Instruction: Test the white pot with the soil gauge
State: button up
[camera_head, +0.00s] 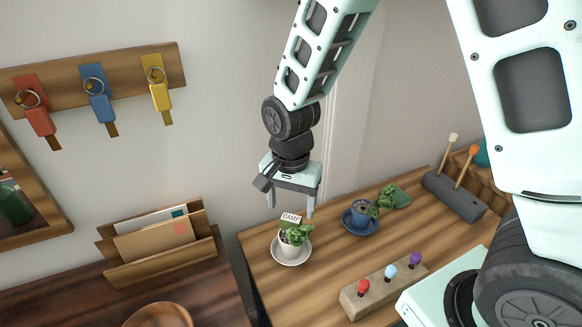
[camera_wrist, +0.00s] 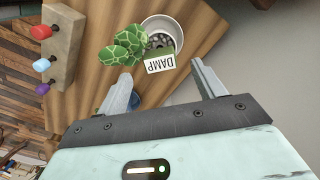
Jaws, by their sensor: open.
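The white pot (camera_head: 290,249) holds a green plant and stands on a white saucer (camera_head: 293,260) near the side table's left edge. A small white card reading DAMP (camera_head: 291,218) shows at the pot; in the wrist view the card (camera_wrist: 161,64) lies beside the leaves, in front of the pot. My gripper (camera_head: 290,210) is open and empty just above the pot, its fingers (camera_wrist: 160,75) apart on either side of the card. Two sticks, one tan-topped (camera_head: 453,138) and one orange-topped (camera_head: 474,151), stand in a dark grey holder (camera_head: 454,197). I cannot tell which is the soil gauge.
A blue pot (camera_head: 361,210) with a plant leaning over its side stands on a blue saucer behind and right. A block with red, light blue and purple knobs (camera_head: 383,286) lies in front. A letter rack (camera_head: 160,250) and a key rail (camera_head: 95,80) are left.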

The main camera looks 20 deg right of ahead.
notch_tip(320, 180, up, 10)
dwell(0.3)
jog(key=shift+r, duration=0.1)
